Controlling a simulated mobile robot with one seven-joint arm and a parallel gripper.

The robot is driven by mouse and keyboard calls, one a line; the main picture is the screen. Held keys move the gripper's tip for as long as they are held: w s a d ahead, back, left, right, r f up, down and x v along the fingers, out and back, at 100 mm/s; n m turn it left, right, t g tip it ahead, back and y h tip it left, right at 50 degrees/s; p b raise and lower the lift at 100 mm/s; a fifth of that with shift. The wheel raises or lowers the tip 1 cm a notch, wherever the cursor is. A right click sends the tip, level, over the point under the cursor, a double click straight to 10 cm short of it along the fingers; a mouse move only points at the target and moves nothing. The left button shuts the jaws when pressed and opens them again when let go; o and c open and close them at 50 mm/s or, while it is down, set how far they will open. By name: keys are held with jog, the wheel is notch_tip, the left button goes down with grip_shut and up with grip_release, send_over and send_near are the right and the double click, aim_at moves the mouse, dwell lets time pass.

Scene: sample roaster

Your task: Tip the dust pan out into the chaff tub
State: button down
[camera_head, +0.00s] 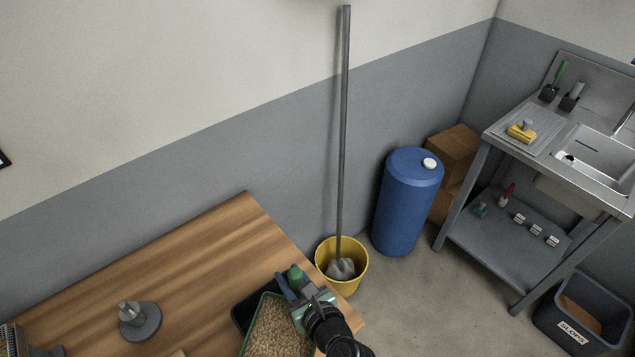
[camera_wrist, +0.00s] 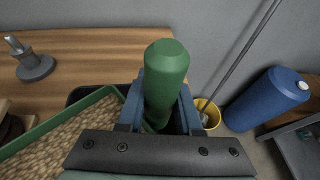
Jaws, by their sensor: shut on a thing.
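My gripper (camera_head: 294,283) is at the table's right end. Its blue fingers are shut on a green handle (camera_wrist: 166,75), which stands up between them in the wrist view. Close beside it is a green-rimmed pan (camera_wrist: 62,121) filled with pale brown bits, apparently the dust pan; it also shows in the head view (camera_head: 250,325). My gripper hides where handle and pan meet. A black tray or tub (camera_head: 238,315) shows partly under the pan. I see no chaff label, so I cannot tell whether it is the chaff tub.
A grey weighted stand (camera_head: 140,322) is on the wooden table (camera_head: 200,262). Beyond the table's right edge are a yellow mop bucket (camera_head: 357,252) with a tall pole, a blue drum (camera_head: 405,205), a steel sink stand (camera_head: 490,135) and a bin labelled SLOPS (camera_head: 572,333).

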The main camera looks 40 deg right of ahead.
jog(key=w+d+r+p, duration=0.1)
jog(key=w+d+r, duration=0.1)
jog(key=d, duration=0.4)
jog(key=w+d+r+m+h+p, duration=0.1)
jog(key=w+d+r, duration=0.2)
jog(key=d, duration=0.3)
jog(key=shift+d+r+h, duration=0.15)
jog(key=shift+r+h, duration=0.15)
jog(key=shift+w+r+p, duration=0.1)
jog(key=shift+r+p, duration=0.05)
jog(key=shift+p, duration=0.4)
jog(key=shift+s+a+r+n+t+h+b, duration=0.5)
jog(key=shift+a+r+n+t+h+b, duration=0.8)
jog(key=shift+a+r+n+b, duration=1.8)
jog(key=shift+s+a+r+n+t+h+b, duration=0.6)
jog(key=shift+a+r+n+t+b, duration=1)
jog(key=shift+a+n+b, duration=1.8)
jog(key=s+a+f+n+t+y+b, duration=0.1)
jog(key=a+f+n+t+y+b, duration=0.2)
jog(key=a+n+b, duration=0.7)
jog(key=a+t+y+b, duration=0.1)
jog(key=a+y+b, duration=0.1)
jog(key=a+b, duration=0.2)
jog(key=shift+s+f+t+b, duration=0.15)
jog(key=shift+s+t+b, duration=0.15)
jog(key=shift+b, duration=0.55)
jog(key=shift+a, duration=0.1)
